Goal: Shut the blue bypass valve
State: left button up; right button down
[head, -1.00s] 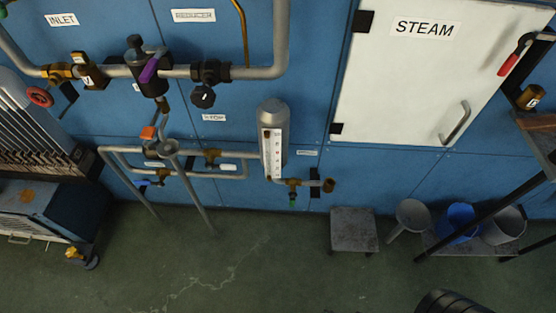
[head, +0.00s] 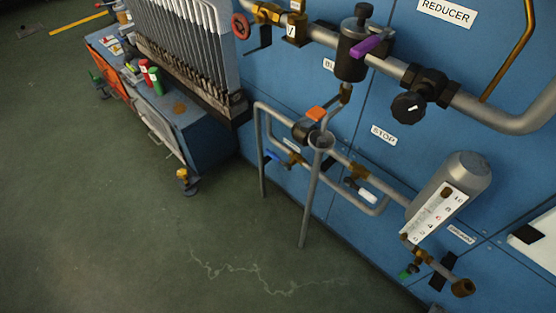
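A small valve with a blue handle (head: 273,156) sits on the low pipe loop at the left side of the pipework in the head view. Its brass body (head: 292,159) is just right of the handle. The handle looks roughly in line with its pipe, but it is too small to be sure of its angle. A valve with a white handle (head: 367,195) sits further right on the same loop, and one with an orange handle (head: 316,113) sits above. Neither of my grippers is in view.
A level gauge cylinder (head: 450,190) is at right. The green floor (head: 150,235) in front is clear.

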aim_at(287, 167)
jog(key=z, duration=0.55)
jog(key=i, duration=1)
jog(key=u, duration=0.3)
